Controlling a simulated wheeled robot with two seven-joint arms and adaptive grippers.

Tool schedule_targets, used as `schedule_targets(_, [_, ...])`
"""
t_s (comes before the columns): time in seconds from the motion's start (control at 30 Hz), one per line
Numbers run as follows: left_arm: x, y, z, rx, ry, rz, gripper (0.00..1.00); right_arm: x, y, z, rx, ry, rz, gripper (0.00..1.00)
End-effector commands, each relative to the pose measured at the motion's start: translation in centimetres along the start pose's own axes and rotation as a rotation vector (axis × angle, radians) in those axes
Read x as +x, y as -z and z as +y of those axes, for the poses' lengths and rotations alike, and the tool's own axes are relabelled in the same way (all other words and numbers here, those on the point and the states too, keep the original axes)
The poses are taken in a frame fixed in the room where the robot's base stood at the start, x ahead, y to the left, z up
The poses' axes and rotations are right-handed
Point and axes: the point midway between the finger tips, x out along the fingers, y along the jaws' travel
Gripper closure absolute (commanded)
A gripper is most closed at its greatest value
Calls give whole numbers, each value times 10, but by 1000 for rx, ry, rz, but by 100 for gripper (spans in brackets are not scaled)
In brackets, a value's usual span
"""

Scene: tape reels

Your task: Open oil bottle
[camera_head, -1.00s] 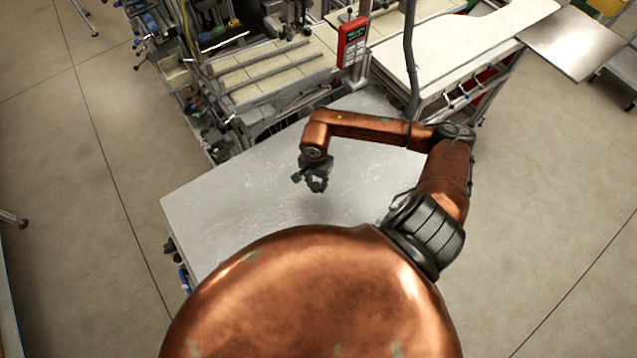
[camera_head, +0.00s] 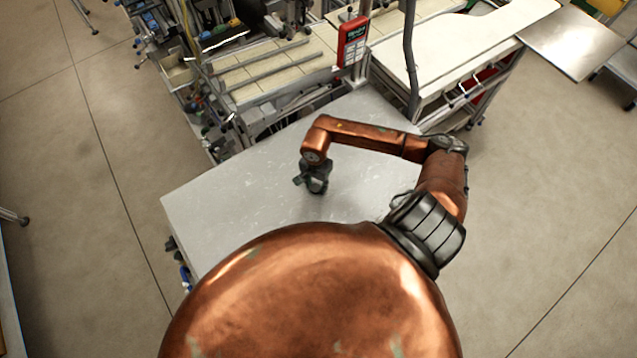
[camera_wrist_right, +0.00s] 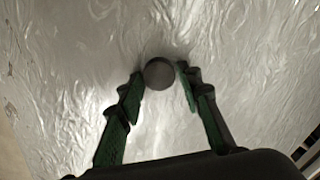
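In the right wrist view a small dark round thing (camera_wrist_right: 159,73) is seen from straight above; it may be the top of the oil bottle, but its body is not visible. My right gripper (camera_wrist_right: 162,80) is open, with its green-padded fingers on either side of this round thing. The left fingertip looks very close to it, and a small gap shows on the right. In the head view my right gripper (camera_head: 313,185) points down over the grey table (camera_head: 240,200), and no bottle can be made out there. My left gripper is not in view.
The table around my right gripper is bare. Behind it stand a machine with rails (camera_head: 265,70) and a red handheld device (camera_head: 352,40). A white-topped bench (camera_head: 450,50) is at the back right, with a dark hanging cable (camera_head: 410,60) in front of it.

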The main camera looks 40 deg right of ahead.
Motion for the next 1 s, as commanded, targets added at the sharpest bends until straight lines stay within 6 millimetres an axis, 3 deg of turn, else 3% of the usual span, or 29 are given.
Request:
schedule_targets(0.13, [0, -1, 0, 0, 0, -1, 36, 0, 0, 0, 0, -1, 0, 56])
schedule_targets(0.53, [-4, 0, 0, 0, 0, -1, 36, -7, 0, 0, 0, 1, 0, 56])
schedule_targets(1.0, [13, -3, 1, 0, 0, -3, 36, -97, 1, 0, -1, 1, 3, 56])
